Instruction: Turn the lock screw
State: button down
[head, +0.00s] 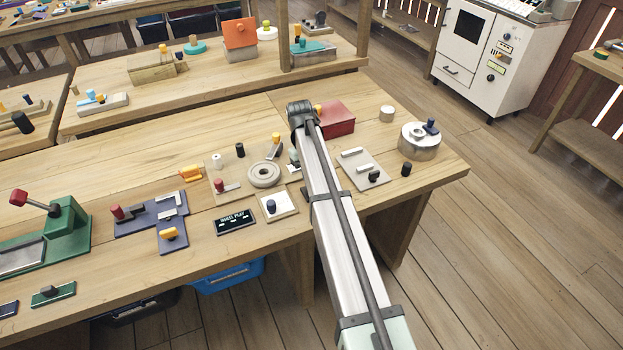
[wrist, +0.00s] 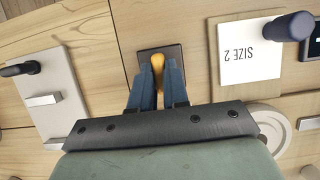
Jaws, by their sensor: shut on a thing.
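An orange upright knob (wrist: 157,62), which I take to be the lock screw, stands on a small dark square plate (wrist: 144,54) on the wooden table. My gripper (wrist: 158,76) comes over it in the wrist view, with one blue finger on each side. The fingers are shut on the knob, which hides part of its plate. In the head view my arm covers the knob and most of the gripper, so how far the knob is turned cannot be told there.
A white "SIZE 2" plate (wrist: 246,52) with a navy knob (wrist: 288,26) lies close to the right in the wrist view. A grey plate (wrist: 50,95) with bar handles lies to the left. In the head view, a red box (head: 335,118) and a round metal tin (head: 420,146) stand nearby.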

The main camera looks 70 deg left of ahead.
jog(key=c, duration=1.3)
grip_release()
jog(key=shift+d+f, duration=0.1)
jog(key=shift+f, duration=0.25)
jog(key=shift+o, duration=0.9)
jog(key=shift+r, duration=0.2)
